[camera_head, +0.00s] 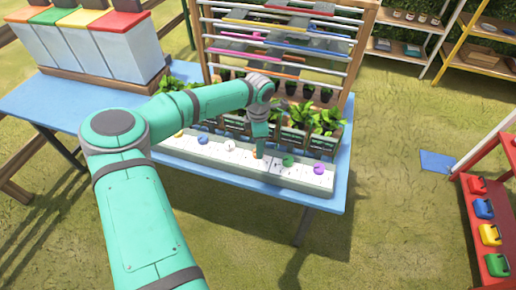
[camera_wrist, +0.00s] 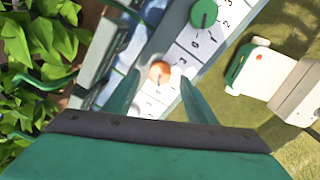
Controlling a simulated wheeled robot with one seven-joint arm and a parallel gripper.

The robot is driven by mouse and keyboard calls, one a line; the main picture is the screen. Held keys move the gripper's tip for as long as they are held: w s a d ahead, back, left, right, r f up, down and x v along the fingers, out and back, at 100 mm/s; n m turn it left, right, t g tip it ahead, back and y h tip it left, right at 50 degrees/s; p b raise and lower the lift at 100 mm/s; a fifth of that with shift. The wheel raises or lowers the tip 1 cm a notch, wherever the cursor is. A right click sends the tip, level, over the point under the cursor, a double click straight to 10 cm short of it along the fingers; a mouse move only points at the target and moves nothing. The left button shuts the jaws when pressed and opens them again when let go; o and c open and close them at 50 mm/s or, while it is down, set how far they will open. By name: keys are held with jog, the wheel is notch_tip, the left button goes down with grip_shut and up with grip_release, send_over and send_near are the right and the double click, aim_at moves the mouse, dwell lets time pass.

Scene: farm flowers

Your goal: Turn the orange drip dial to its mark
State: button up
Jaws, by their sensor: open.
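The orange drip dial (camera_wrist: 159,72) sits on the white numbered panel (camera_wrist: 184,66) and shows between my fingertips in the wrist view. A dark pointer line shows on its face; which mark belongs to it I cannot tell. My gripper (camera_wrist: 152,88) is open, with one finger on each side of the dial; whether they touch it I cannot tell. In the head view my gripper (camera_head: 259,150) points down at the panel strip (camera_head: 205,150), and the orange dial is mostly hidden there. A green dial (camera_wrist: 204,13) is farther along the panel.
Planter boxes with leafy plants (camera_head: 318,118) stand right behind the strip, below a rack of coloured bars (camera_head: 285,40). A purple dial (camera_head: 319,169) is near the strip's right end. White bins (camera_head: 95,50) stand at the left on the blue table (camera_head: 55,105).

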notch_tip(320, 180, up, 8)
jog(key=shift+s+d, duration=0.1)
dwell(0.6)
